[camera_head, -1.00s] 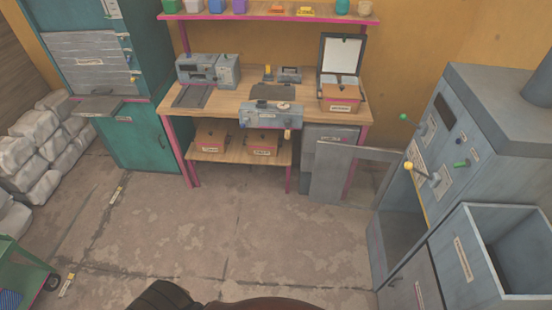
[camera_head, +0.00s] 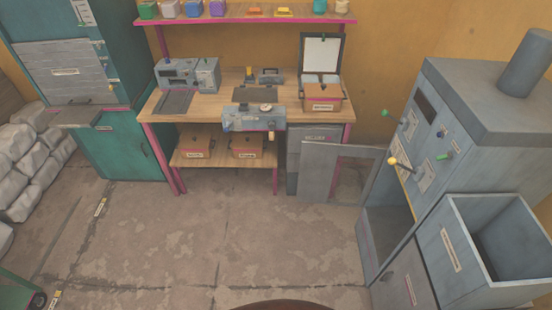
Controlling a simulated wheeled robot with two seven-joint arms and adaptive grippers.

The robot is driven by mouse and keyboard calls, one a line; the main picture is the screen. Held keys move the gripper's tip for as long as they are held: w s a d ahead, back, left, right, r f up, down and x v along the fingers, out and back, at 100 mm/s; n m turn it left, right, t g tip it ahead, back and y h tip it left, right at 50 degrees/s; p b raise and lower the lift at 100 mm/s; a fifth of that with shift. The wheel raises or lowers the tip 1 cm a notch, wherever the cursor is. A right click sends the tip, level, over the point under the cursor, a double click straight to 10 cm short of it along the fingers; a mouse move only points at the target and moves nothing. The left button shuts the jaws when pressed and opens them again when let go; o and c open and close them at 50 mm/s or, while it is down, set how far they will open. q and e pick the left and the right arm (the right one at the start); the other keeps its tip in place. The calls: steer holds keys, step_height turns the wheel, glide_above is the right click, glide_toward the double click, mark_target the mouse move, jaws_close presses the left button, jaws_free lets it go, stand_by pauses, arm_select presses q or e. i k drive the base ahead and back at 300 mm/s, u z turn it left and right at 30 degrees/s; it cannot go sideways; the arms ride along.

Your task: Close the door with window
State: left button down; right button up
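The door with window (camera_head: 317,172) is a grey panel with a see-through pane in its right part. It stands open, swung out to the left of the grey-blue machine (camera_head: 468,128), in front of the workbench's right end. The machine's lower compartment (camera_head: 383,240) is uncovered on its front side. The door's right edge meets the machine near the opening; the hinge itself is too small to make out. Neither of my grippers is in view.
A grey bin (camera_head: 462,262) stands at the machine's near side. Levers with yellow and green knobs (camera_head: 392,161) stick out above the opening. A workbench (camera_head: 225,95) and a teal cabinet (camera_head: 124,152) line the back. The floor (camera_head: 240,240) in the middle is clear.

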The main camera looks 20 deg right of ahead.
mark_target(319, 161)
steer(key=i, duration=1.15)
steer(key=z, duration=1.55)
